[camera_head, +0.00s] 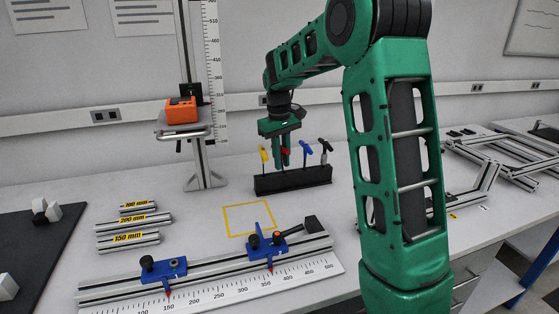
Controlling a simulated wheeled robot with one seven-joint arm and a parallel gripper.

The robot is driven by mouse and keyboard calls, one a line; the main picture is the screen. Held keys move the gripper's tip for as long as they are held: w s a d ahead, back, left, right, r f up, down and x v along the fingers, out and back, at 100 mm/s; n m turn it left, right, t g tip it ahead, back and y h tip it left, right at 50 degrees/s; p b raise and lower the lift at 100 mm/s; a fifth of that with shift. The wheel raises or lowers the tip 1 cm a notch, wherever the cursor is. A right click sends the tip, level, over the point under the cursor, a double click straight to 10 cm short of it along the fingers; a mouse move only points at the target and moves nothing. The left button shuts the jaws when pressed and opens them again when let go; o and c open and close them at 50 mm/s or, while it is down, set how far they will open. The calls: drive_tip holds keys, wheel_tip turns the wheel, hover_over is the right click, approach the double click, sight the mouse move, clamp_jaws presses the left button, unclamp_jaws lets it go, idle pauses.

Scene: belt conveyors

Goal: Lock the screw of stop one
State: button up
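Two blue stops sit on an aluminium rail with a printed scale: a left stop (172,268) with a black knob (147,262), its red pointer near 150, and a right stop (268,245) with dark knobs, its red pointer near 350. I cannot tell which is stop one. My gripper (284,159) points down above a black tool rack (292,181), behind the rail. A red-handled tool (285,151) shows at its green fingers; I cannot tell whether they grip it. The yellow (264,153), blue (306,147) and black (325,146) handles stand in the rack beside it.
A yellow square outline (248,218) marks bare table between rail and rack. Labelled profile pieces (133,221) lie at left. An orange device (180,110) sits on a height stand behind. A dark mat (28,262) with white blocks is at far left; metal frames (480,170) lie at right.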

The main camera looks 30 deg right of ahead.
clamp_jaws()
drive_tip(key=shift+w+a+r, duration=0.1)
drive_tip(key=shift+w+r, duration=0.05)
drive_tip(key=shift+r, duration=1.1)
drive_tip(key=shift+w+a+r, duration=0.15)
drive_tip(key=shift+w+r, duration=0.05)
drive_tip(key=shift+r, duration=1.05)
drive_tip(key=shift+w+a+r, duration=0.1)
drive_tip(key=shift+w+r, duration=0.05)
drive_tip(key=shift+r, duration=1.1)
drive_tip(key=s+d+r+m, duration=0.2)
drive_tip(key=s+d, duration=0.1)
drive_tip(key=s, duration=0.3)
drive_tip(key=s+d+r+m+t, duration=0.1)
drive_tip(key=s+d+r+m, duration=0.1)
drive_tip(key=s, duration=0.5)
drive_tip(key=shift+d+r+m+t, duration=0.2)
drive_tip(key=shift+d+m+t, duration=0.1)
drive_tip(key=shift+d+m, duration=0.15)
